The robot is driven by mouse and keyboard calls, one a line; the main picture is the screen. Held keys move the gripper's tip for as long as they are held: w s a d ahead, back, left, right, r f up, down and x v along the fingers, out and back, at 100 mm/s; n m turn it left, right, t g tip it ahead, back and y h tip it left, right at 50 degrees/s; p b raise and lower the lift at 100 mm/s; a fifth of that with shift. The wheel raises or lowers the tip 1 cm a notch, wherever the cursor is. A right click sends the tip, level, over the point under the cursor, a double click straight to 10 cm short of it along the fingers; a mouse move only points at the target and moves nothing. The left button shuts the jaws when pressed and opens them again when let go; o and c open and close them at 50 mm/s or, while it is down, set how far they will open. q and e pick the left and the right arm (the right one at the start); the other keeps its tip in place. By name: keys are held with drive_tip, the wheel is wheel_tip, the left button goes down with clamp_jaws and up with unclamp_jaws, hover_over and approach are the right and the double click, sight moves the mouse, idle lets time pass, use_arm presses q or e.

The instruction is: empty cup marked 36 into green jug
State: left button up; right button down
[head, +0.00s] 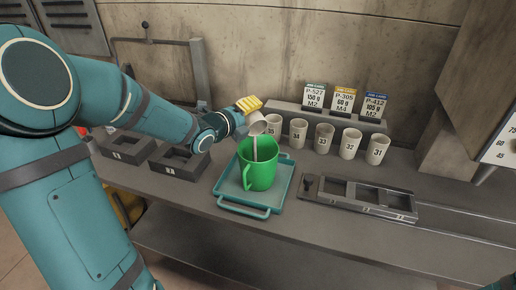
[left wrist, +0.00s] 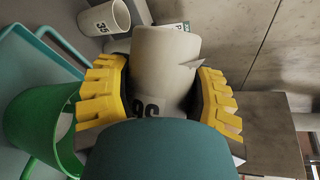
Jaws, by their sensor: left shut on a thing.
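My left gripper (head: 246,116) is shut on the pale cup marked 36 (head: 257,127). The left wrist view shows the cup (left wrist: 165,60) between the yellow fingers, its number partly hidden by my gripper. The cup is tilted over the mouth of the green jug (head: 260,174). A thin pale stream runs down from the cup's lip into the jug. The jug stands upright on a teal tray (head: 228,190); its wall also shows in the left wrist view (left wrist: 42,120). How much is left in the cup is hidden. My right gripper is out of view.
Several pale numbered cups stand in a row behind, among them 34 (head: 298,132) and 31 (head: 377,149). Cards (head: 344,101) stand on a ledge behind them. A dark slotted fixture (head: 359,194) lies right of the tray, and dark boxes (head: 180,161) stand to the left.

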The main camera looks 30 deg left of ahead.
use_arm(q)
drive_tip(key=shift+d+r, duration=0.1)
drive_tip(key=shift+d, duration=0.05)
drive_tip(key=shift+s+d+f+m+t, duration=0.2)
drive_tip(key=shift+f+m+t, duration=0.3)
drive_tip(key=shift+m, duration=0.2)
idle(0.7)
drive_tip(key=shift+s+d+r+m+t+y, duration=0.3)
drive_tip(key=shift+d+m+t, duration=0.25)
drive_tip(key=shift+m, duration=0.25)
idle(1.0)
drive_tip(key=a+n+g, duration=0.1)
drive_tip(key=w+a+n+g, duration=0.1)
drive_tip(key=n, duration=0.1)
drive_tip(key=shift+r, duration=0.15)
drive_tip(key=shift+w+f+h, duration=0.1)
drive_tip(key=shift+f+h, duration=0.1)
drive_tip(key=shift+h, duration=0.3)
drive_tip(key=shift+f+n+g, duration=0.1)
drive_tip(key=shift+n+g, duration=0.15)
drive_tip(key=shift+n, duration=0.15)
